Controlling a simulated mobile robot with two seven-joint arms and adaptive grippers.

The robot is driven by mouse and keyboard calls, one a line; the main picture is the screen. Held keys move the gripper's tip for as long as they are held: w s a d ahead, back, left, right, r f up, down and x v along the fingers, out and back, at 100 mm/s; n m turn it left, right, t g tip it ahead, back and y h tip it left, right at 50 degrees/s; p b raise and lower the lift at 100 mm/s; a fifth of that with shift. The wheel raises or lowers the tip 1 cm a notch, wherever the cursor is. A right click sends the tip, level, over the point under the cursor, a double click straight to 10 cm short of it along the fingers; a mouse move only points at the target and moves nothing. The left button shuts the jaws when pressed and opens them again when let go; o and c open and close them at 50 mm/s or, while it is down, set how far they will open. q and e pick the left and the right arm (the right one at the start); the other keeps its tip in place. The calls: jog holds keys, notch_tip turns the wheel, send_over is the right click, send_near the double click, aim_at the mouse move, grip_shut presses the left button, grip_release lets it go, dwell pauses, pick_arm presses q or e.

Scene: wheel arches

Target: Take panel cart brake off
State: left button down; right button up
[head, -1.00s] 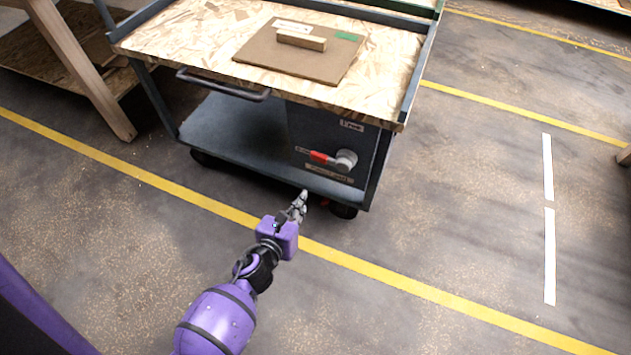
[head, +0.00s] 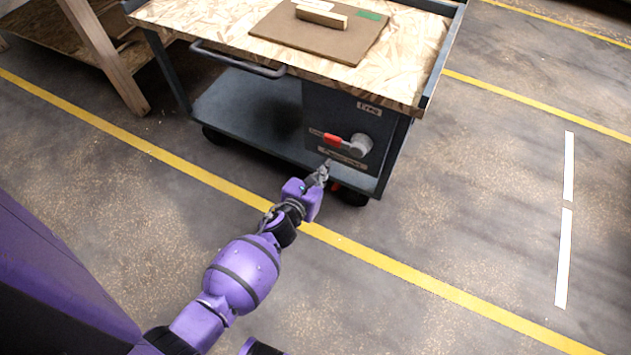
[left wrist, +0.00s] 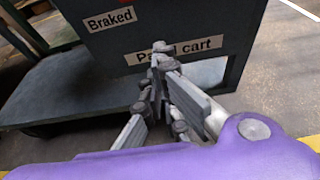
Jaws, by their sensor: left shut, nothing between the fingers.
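The panel cart (head: 225,110) stands ahead, with a wooden top and a dark lower shelf. On its end box is a brake lever with a red handle (head: 333,140) and a round grey hub (head: 360,145); the handle points left. In the left wrist view a "Braked" label (left wrist: 110,19) and a "Panel cart" label (left wrist: 180,48) show on the box. My left gripper (head: 324,168) is shut and empty, just in front of the box and below the lever, apart from the handle. It also shows in the left wrist view (left wrist: 158,62). My right gripper is not in view.
A brown panel (head: 320,35) with a wooden block (head: 321,16) lies on the cart top. A push handle (head: 238,62) sticks out at the cart's front left. A wooden trestle leg (head: 105,60) stands at left. The floor at right is clear, with yellow and white lines.

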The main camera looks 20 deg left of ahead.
pick_arm(q)
jog(key=w+r+p, duration=0.1)
jog(key=w+r, duration=0.1)
jog(key=r, duration=0.1)
jog(key=shift+w+r+p, duration=0.1)
jog(key=shift+r+p, duration=0.05)
jog(key=shift+p, duration=0.2)
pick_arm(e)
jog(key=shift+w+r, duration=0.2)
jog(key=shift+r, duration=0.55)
pick_arm(q)
jog(key=shift+a, duration=0.1)
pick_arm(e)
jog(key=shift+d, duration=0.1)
